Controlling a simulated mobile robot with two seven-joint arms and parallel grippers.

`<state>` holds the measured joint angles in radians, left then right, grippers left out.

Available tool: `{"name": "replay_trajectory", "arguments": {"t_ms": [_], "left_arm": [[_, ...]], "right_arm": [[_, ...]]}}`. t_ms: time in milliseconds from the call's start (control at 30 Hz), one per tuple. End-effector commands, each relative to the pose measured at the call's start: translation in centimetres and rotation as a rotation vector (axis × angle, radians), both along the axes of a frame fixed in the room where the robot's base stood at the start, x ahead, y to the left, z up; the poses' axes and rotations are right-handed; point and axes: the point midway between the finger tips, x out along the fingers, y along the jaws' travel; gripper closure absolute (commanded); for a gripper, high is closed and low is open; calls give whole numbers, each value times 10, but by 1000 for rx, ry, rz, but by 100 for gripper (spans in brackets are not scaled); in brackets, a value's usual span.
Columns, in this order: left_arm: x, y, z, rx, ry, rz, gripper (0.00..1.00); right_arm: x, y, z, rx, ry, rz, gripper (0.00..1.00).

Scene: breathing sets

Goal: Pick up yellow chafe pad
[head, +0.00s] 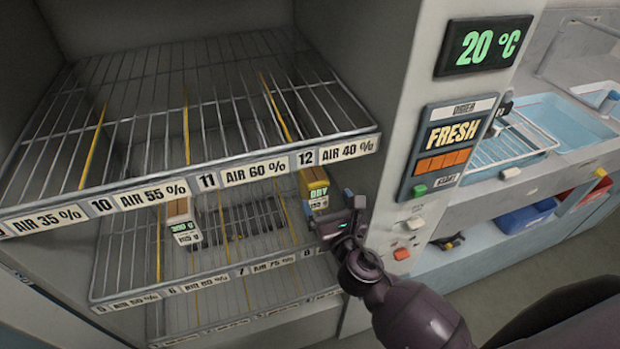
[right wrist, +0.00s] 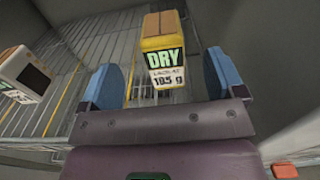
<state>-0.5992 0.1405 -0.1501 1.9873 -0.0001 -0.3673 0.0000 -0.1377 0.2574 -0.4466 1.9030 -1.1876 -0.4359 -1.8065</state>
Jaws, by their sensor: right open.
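The yellow chafe pad (head: 314,184) is a small yellow block with a "DRY" label, standing on the middle wire shelf below the "AIR 40 %" tag. In the right wrist view the yellow pad (right wrist: 163,45) shows upright, ahead of and between my fingers. My right gripper (head: 338,214) is at the front of that shelf, just right of the pad. In the right wrist view my right gripper (right wrist: 160,85) is open, with blue-padded fingers and nothing between their tips that I can see gripped. My left gripper is not in view.
A brown-and-white block (head: 183,222) stands left on the same shelf (head: 220,276). The upper wire shelf (head: 170,100) is empty and overhangs it. The cabinet's right post (head: 400,150) carries displays and buttons. A sink counter with a rack (head: 505,145) lies farther right.

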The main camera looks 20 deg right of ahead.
Motion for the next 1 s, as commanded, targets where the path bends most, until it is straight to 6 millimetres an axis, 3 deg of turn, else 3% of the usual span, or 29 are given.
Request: {"name": "replay_trajectory", "arguments": {"t_ms": [200,467,800,1000], "left_arm": [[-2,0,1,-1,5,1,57],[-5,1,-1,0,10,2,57],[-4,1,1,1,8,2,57],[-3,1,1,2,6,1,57]], "right_arm": [[32,1,0,3,0,0,12],[49,1,0,6,1,-1,12],[90,2,-1,6,1,0,12],[96,2,-1,6,2,0,12]]}}
